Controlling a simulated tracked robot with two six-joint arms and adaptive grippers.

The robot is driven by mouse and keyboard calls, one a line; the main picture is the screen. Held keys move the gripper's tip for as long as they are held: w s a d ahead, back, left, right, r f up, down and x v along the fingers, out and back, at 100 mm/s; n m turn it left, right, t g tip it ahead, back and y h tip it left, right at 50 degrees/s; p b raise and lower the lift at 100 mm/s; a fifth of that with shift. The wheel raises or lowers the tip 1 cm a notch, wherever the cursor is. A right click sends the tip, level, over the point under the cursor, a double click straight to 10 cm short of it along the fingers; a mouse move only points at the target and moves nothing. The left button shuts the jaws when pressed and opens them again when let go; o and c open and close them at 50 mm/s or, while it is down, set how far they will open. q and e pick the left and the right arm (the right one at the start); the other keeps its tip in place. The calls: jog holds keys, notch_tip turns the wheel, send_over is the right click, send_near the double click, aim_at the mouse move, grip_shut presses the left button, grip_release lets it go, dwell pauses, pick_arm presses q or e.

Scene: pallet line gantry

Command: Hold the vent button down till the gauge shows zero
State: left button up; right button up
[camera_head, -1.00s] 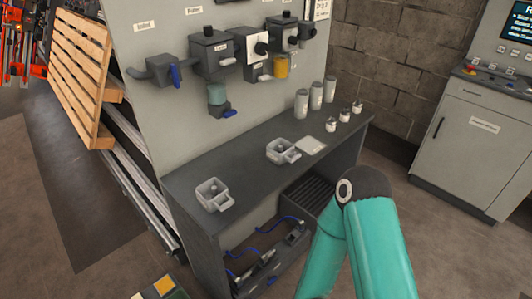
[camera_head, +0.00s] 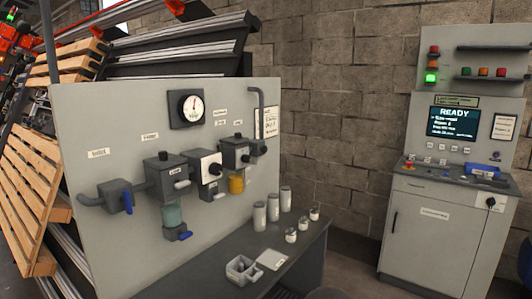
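A round gauge (camera_head: 187,108) with a white face and dark square housing is mounted high on the grey panel (camera_head: 100,240). Its needle points roughly upward, but the scale is too small to read. Below it is a row of dark air units with small labels I cannot read clearly. I cannot tell which part is the vent button. Neither gripper is in view.
A dark bench (camera_head: 215,262) below the panel holds a grey open container (camera_head: 241,270), a flat light plate (camera_head: 272,259), several canisters (camera_head: 259,216) and small jars (camera_head: 290,235). A control cabinet (camera_head: 431,232) with a screen reading READY stands right. A wooden pallet (camera_head: 27,180) leans left.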

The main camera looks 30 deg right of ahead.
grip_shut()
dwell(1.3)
